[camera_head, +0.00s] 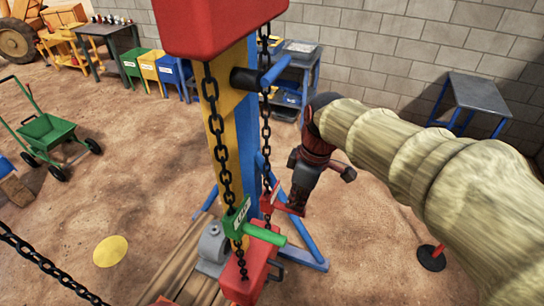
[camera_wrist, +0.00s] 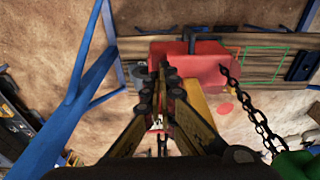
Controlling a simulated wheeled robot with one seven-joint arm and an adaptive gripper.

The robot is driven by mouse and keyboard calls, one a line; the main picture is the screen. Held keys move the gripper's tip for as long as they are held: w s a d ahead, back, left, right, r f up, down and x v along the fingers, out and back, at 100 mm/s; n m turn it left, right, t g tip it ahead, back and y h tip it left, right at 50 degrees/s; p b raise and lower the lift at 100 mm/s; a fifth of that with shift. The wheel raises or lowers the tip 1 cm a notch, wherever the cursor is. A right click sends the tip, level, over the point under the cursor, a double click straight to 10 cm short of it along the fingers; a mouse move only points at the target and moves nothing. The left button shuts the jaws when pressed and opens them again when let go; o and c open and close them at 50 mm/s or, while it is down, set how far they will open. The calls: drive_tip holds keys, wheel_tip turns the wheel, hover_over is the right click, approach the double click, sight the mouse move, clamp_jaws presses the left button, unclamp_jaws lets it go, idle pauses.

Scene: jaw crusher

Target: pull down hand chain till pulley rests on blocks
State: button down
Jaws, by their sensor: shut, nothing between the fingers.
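Two dark strands of chain hang from a red housing (camera_head: 220,22). The left strand (camera_head: 217,130) bears a green labelled handle (camera_head: 266,235); the right strand (camera_head: 266,135) bears a smaller red handle (camera_head: 287,207). My gripper (camera_head: 293,200) points down by the red handle, empty; I cannot tell whether it touches it. In the wrist view its fingers (camera_wrist: 165,78) are closed together, above a red block (camera_wrist: 200,50). A chain (camera_wrist: 252,115) and a green part (camera_wrist: 296,165) lie to their right. A red block (camera_head: 245,278) is low in the head view. I cannot make out the pulley or blocks for certain.
A yellow and blue post (camera_head: 240,130) stands behind the left strand, with blue legs (camera_head: 305,240) spread on the ground. Wooden planks (camera_wrist: 125,50) lie below, with a green outline (camera_wrist: 267,65).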

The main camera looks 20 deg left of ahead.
drive_tip(key=shift+f+b, duration=0.3)
drive_tip(key=shift+f, duration=0.45)
drive_tip(key=d, duration=0.5)
drive_tip(key=shift+s+r, duration=0.2)
drive_tip(key=shift+r, duration=0.15)
drive_tip(key=shift+d, duration=0.1)
drive_tip(key=d+r+p, duration=0.2)
drive_tip(key=d+r, duration=0.2)
drive_tip(key=r, duration=0.1)
drive_tip(key=shift+s+p, duration=0.15)
drive_tip(key=shift+p, duration=0.2)
drive_tip(key=shift+a, duration=0.1)
